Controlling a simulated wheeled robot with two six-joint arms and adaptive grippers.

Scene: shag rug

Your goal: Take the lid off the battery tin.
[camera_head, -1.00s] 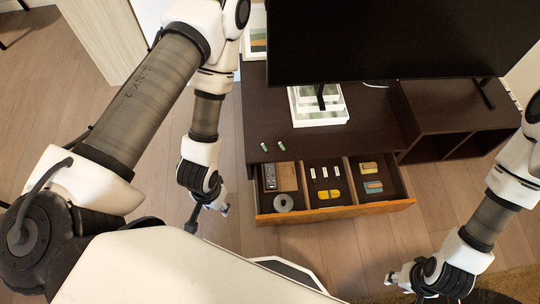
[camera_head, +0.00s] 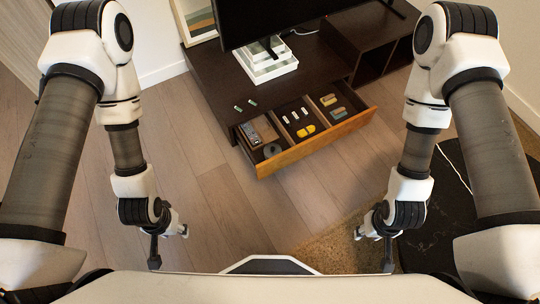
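The drawer (camera_head: 318,143) of the dark TV cabinet stands pulled out. A round grey thing (camera_head: 271,150) lies in its left compartment; it may be the battery tin, but it is too small to tell, and I cannot make out a lid. My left gripper (camera_head: 169,247) is open and empty over the floor, to the left and front of the drawer. My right gripper (camera_head: 374,248) is open and empty over the rug's edge, to the right and front of it.
The drawer also holds a remote (camera_head: 258,130), small white pieces, a yellow item (camera_head: 306,131) and small boxes (camera_head: 338,113). White trays (camera_head: 266,62) stand under the TV (camera_head: 285,15). A dark round table (camera_head: 460,205) is at the right. Floor before the drawer is clear.

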